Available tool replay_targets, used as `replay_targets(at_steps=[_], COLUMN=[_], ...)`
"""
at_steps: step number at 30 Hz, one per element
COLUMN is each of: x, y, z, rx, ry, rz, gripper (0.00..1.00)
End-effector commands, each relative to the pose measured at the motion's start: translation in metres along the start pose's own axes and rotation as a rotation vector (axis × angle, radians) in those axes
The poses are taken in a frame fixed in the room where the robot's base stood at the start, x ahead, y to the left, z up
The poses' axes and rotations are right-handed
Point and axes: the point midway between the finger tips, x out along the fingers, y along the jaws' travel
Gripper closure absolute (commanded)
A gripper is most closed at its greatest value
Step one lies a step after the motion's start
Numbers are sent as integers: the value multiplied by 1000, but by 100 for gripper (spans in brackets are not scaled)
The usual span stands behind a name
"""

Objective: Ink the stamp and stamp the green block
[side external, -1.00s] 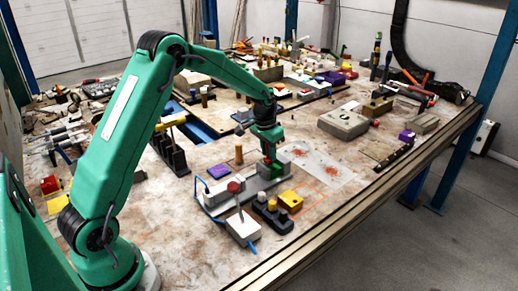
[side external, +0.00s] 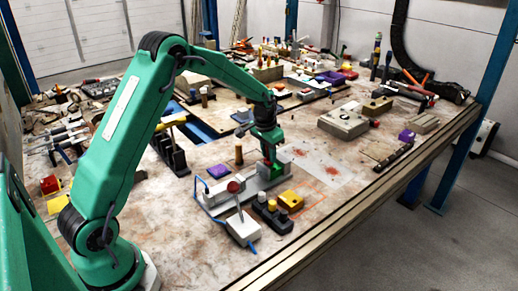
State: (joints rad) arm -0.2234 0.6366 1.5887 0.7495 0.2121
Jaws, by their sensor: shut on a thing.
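My gripper (side external: 267,148) points down over the far end of a grey metal fixture near the middle of the bench. It is shut on the stamp (side external: 268,158), of which a small dark red part shows below the jaws. The green block (side external: 278,170) sits on the fixture just under and to the right of the stamp. The picture is too small to tell whether the stamp touches the block or is a little above it. Any mark on the block's top cannot be made out. I cannot pick out an ink pad with certainty.
A round red piece (side external: 235,186) sits at the fixture's near end, beside a white box (side external: 243,226). A dark holder (side external: 271,213) and a yellow block (side external: 291,199) are in front. A wooden peg (side external: 239,154) stands close left. A red-stained sheet (side external: 318,162) lies flat to the right.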

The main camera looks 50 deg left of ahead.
Motion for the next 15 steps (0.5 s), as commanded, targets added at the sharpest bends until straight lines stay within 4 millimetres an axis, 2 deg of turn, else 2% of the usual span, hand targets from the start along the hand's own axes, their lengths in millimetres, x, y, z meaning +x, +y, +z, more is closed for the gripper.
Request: replay_targets(at_steps=[15], x=[-3], y=[0], z=[0], rx=[0], ry=[-3], rz=[1], gripper=[90])
